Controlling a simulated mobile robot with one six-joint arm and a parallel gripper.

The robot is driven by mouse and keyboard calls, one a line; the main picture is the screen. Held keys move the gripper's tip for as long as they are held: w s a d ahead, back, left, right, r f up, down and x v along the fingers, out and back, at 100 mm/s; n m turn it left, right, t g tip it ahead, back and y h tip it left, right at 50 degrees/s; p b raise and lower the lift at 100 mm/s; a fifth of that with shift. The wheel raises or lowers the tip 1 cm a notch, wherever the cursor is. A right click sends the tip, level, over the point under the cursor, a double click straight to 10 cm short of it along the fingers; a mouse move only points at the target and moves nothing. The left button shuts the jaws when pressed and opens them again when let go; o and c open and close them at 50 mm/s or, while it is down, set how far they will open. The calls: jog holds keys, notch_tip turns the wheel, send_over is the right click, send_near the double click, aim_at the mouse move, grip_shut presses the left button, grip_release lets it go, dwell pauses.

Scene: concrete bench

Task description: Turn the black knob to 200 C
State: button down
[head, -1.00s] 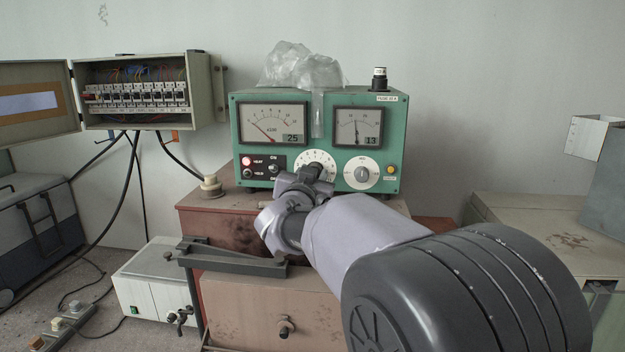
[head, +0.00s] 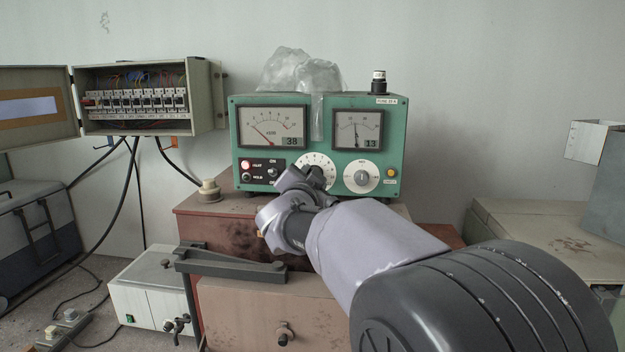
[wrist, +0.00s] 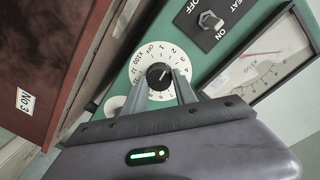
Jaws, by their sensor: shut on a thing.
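The black knob (wrist: 160,76) sits in the middle of a white numbered dial (wrist: 150,55) on the green instrument's front. My gripper (wrist: 163,92) has its two fingers on either side of the knob and is shut on it. In the head view my gripper (head: 308,178) hides the knob and the lower part of the dial (head: 322,163). The green instrument (head: 318,140) has a left meter (head: 273,126) whose small display reads 38, with its needle low on the scale. The exact setting of the knob cannot be read.
A second white dial with a grey knob (head: 362,176) is close to the right. A plastic bag (head: 300,72) lies on top. A black bar (head: 230,264) is below my arm.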

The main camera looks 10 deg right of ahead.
jog(key=c, duration=1)
grip_release()
jog(key=p+v, duration=0.1)
jog(key=v, duration=1.6)
jog(key=shift+s, duration=0.2)
